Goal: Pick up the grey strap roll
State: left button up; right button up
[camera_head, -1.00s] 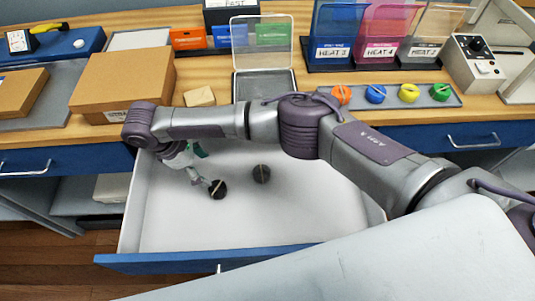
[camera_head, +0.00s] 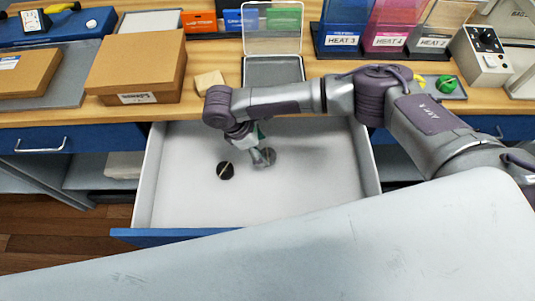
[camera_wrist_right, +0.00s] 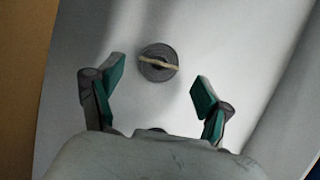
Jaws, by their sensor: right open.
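That gripper is open and empty. My left gripper is not in view.
The drawer's side walls (camera_head: 151,180) and blue front (camera_head: 170,237) bound the space. The wooden worktop (camera_head: 205,107) behind carries a cardboard box (camera_head: 135,65), a small wooden block (camera_head: 209,82) and an open clear-lidded case (camera_head: 273,70). The drawer floor is otherwise clear.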

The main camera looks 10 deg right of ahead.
aim_at(267, 155)
jog(key=x, duration=0.3)
jog(key=shift+d+f, duration=0.15)
jog(key=shift+f, duration=0.15)
jog(key=c, duration=1.1)
jog(key=shift+c, duration=0.2)
jog(key=shift+r, duration=0.15)
